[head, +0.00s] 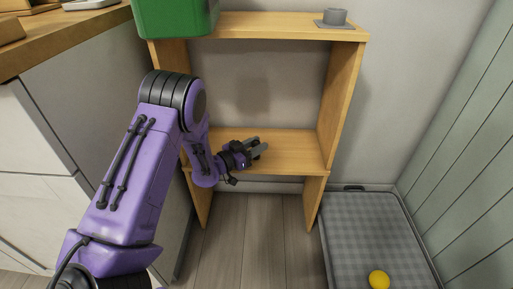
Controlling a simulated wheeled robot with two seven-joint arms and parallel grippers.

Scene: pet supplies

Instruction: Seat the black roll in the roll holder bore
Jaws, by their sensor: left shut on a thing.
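My left gripper (257,147) is over the lower shelf, inside the wooden unit, well below and left of the holder. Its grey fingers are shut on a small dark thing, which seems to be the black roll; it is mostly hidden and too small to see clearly. My right gripper is out of view.
The wooden shelf unit (341,90) has side panels and a top board around my left gripper. A green container (175,17) stands at the top board's left end. A grey checked pet bed (365,235) with a yellow ball (379,280) lies at lower right. The top board's middle is clear.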

